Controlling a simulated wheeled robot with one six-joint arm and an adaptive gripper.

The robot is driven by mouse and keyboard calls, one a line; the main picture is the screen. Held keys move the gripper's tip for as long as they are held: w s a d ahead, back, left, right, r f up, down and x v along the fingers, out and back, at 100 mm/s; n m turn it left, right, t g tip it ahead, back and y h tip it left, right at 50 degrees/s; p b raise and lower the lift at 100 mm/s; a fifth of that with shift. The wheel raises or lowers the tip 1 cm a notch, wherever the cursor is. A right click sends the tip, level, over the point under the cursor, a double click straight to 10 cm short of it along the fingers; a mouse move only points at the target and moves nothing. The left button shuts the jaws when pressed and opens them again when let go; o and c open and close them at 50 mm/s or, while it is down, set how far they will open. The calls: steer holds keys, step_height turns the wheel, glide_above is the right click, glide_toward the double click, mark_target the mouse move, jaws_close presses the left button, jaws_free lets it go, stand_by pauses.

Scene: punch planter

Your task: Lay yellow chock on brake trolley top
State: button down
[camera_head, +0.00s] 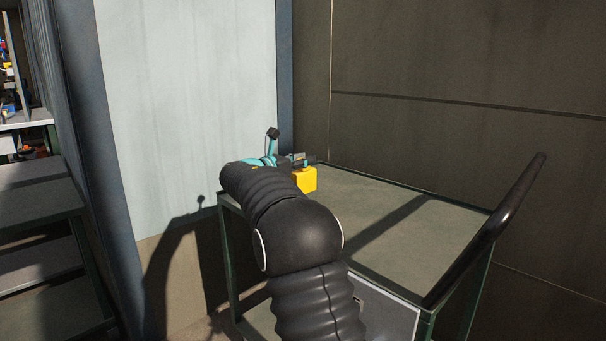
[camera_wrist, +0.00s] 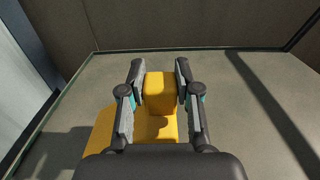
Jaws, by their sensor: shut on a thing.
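The yellow chock (camera_head: 305,180) is at my gripper (camera_head: 305,160), over the far left part of the brake trolley top (camera_head: 420,225). In the wrist view the chock (camera_wrist: 160,92) sits between the two fingers of my gripper (camera_wrist: 160,80), which are shut on it. Its wider part (camera_wrist: 103,130) reaches out to the lower left beneath the fingers. The grey trolley top (camera_wrist: 245,115) spreads below and around it. I cannot tell whether the chock touches the top. My arm hides the near left part of the trolley in the head view.
The trolley's dark push handle (camera_head: 490,230) rises at its right end. A dark wall (camera_head: 460,60) stands behind the trolley and a pale panel (camera_head: 185,100) to the left. A grey shelf unit (camera_head: 40,205) stands at the far left. The rest of the trolley top is clear.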

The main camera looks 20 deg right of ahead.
mark_target(302, 173)
steer(key=shift+f+b, duration=0.3)
steer(key=shift+f, duration=1.6)
steer(key=c, duration=0.8)
jaws_free()
steer(key=shift+f, duration=0.15)
steer(key=shift+s+a, duration=0.1)
steer(key=shift+a, duration=0.15)
steer(key=v, duration=1.1)
steer(key=shift+a, duration=0.25)
steer(key=shift+s, duration=0.1)
